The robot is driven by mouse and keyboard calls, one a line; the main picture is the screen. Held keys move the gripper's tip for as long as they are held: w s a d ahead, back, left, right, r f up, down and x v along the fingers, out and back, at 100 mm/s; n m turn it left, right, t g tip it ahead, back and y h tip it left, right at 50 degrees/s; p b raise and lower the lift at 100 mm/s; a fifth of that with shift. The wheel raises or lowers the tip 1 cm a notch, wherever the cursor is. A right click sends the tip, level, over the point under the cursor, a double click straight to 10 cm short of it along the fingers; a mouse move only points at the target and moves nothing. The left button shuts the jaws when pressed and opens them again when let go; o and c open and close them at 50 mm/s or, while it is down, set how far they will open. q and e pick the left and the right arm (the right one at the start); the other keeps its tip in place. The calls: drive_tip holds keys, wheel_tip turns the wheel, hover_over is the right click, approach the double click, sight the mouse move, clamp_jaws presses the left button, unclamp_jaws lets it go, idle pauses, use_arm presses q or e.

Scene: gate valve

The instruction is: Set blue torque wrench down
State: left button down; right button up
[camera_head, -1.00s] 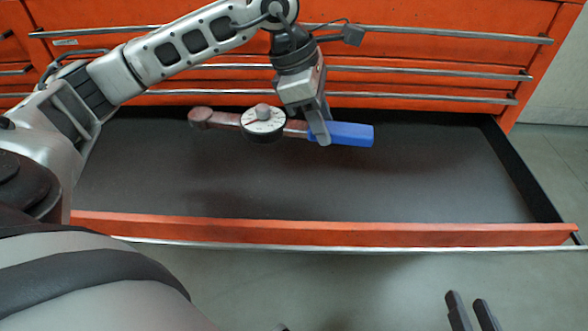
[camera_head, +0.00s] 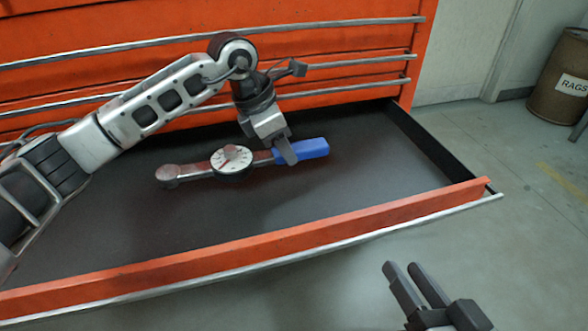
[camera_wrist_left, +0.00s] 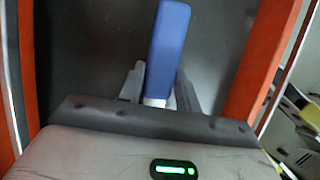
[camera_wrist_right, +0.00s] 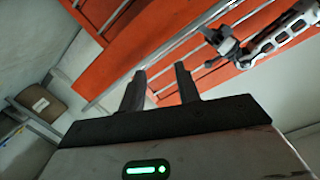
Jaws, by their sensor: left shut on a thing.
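The blue torque wrench (camera_head: 231,160) has a blue handle, a round white dial and a reddish-brown shaft with a rounded head at the left. It is over the dark floor of the open orange drawer (camera_head: 225,252); whether it touches the floor I cannot tell. My left gripper (camera_head: 286,158) is shut on the wrench at the inner end of its handle. In the left wrist view the blue handle (camera_wrist_left: 168,48) sticks out between the fingers. My right gripper (camera_head: 410,278) is open and empty, outside the drawer in front of its rim.
The orange cabinet (camera_head: 130,22) with metal handle bars rises behind the drawer. The drawer floor is bare to the right of the wrench and in front of it. A brown barrel labelled RAGS (camera_head: 560,85) stands on the grey floor at the far right.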

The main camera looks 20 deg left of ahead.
sight(295, 177)
use_arm(q)
drive_tip(key=shift+w+d+f+b, duration=0.15)
drive_tip(key=shift+w+d+f, duration=0.2)
drive_tip(key=shift+f, duration=0.15)
drive_tip(key=shift+w+d+f+b, duration=0.15)
drive_tip(key=shift+w+d+f, duration=0.2)
drive_tip(key=shift+f, duration=0.1)
drive_tip(key=shift+a+b+x, duration=0.25)
drive_tip(key=shift+b+x, duration=0.35)
drive_tip(key=shift+x, duration=0.55)
drive_tip(key=shift+s+f+b, duration=0.1)
drive_tip(key=shift+f+b, duration=0.25)
drive_tip(key=shift+f, duration=0.45)
drive_tip(key=shift+r, duration=0.1)
use_arm(e)
drive_tip(key=shift+w+r+t+y, duration=0.25)
drive_tip(key=shift+r+t, duration=0.1)
drive_tip(key=shift+r, duration=0.25)
drive_tip(key=shift+w+r+t+y, duration=0.15)
drive_tip(key=shift+r+t+y, duration=0.15)
drive_tip(key=shift+r, duration=0.25)
use_arm(q)
drive_tip(key=c, duration=1)
unclamp_jaws()
drive_tip(key=shift+f, duration=0.25)
use_arm(e)
drive_tip(key=shift+w, duration=0.1)
drive_tip(key=shift+r, duration=0.1)
